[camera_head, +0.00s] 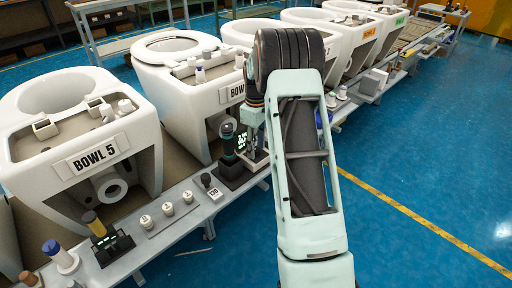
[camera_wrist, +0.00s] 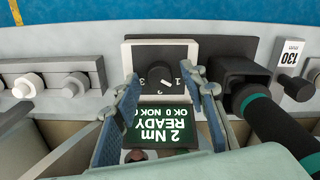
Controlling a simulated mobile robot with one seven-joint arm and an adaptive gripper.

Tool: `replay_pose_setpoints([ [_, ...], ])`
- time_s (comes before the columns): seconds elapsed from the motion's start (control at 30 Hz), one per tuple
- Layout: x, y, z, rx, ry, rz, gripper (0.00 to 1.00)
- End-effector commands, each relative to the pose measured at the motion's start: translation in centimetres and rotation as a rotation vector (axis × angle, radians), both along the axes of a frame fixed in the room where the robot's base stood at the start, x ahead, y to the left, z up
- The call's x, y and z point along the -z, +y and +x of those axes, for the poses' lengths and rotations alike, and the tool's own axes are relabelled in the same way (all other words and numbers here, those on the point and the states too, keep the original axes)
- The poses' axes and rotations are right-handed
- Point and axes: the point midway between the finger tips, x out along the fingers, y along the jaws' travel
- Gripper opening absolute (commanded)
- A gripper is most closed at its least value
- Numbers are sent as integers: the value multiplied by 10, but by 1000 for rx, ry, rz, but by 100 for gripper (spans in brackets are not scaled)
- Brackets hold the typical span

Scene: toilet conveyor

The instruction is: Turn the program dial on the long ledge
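The program dial (camera_wrist: 160,80) is a dark round knob with a white pointer line on a pale-framed panel, with digits around it. It sits above a lit screen (camera_wrist: 162,130) that reads, upside down, 2 Nm READY. My gripper (camera_wrist: 163,82) is open, with its two blue fingers to the left and right of the dial and a gap on each side. I cannot tell how far the fingertips are above the panel. In the head view my gripper (camera_head: 252,150) is over the long ledge (camera_head: 140,248), and my arm hides the dial.
A black tool with a green band (camera_wrist: 265,112) stands in a holder close right of the dial. Round pale knobs (camera_wrist: 28,86) are on the left. A small block labelled 130 (camera_wrist: 290,57) is at the right. White bowls (camera_head: 75,130) stand behind the ledge.

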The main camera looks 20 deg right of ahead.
Motion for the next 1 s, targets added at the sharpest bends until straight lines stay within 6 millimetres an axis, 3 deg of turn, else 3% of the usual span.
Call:
replay_pose_setpoints([
  [0.17, 0, 0, 0, 0, 0, 0, 38],
  [0.5, -1, 0, 0, 0, 0, 0, 1],
  [1.0, -3, 0, 0, 125, -1, -1, 0],
])
